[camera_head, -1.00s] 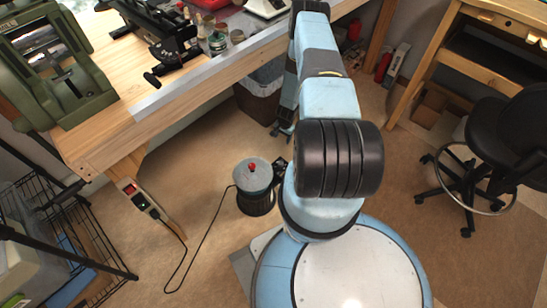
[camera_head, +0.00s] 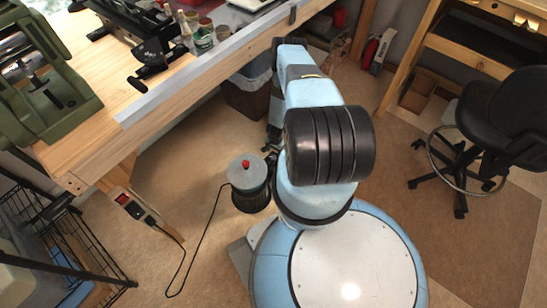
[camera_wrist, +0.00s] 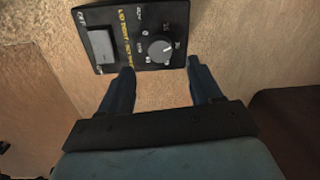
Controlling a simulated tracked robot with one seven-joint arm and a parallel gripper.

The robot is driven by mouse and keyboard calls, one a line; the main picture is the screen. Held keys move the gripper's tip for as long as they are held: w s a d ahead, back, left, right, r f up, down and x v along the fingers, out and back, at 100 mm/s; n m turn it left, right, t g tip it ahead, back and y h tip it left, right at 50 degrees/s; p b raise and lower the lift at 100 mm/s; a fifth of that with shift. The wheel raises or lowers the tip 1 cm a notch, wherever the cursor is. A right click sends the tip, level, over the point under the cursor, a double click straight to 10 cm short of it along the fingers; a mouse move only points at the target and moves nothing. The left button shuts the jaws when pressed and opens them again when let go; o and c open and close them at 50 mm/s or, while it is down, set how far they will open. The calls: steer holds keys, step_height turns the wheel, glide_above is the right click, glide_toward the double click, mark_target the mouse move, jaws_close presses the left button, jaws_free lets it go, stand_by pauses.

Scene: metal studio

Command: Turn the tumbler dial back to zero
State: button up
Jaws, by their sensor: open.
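The dial's setting is too small to read surely. My gripper (camera_wrist: 160,67) is open and empty, its two dark fingers pointing at the panel. The dial lies between the fingertips' lines, just beyond them in the picture; I see no contact.
A grey rectangular switch (camera_wrist: 102,47) sits left of the dial. In the head view the workbench (camera_head: 75,148) runs along the left and back. A canister with a red knob (camera_head: 247,171) and its cable stand on the floor. A black stool (camera_head: 505,110) is at right.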

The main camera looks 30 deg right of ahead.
mark_target(274, 157)
steer(key=shift+w+f, duration=0.15)
steer(key=shift+f, duration=3.1)
steer(key=c, duration=1)
steer(key=shift+a, duration=0.3)
steer(key=shift+c, duration=0.2)
steer(key=shift+d, duration=0.15)
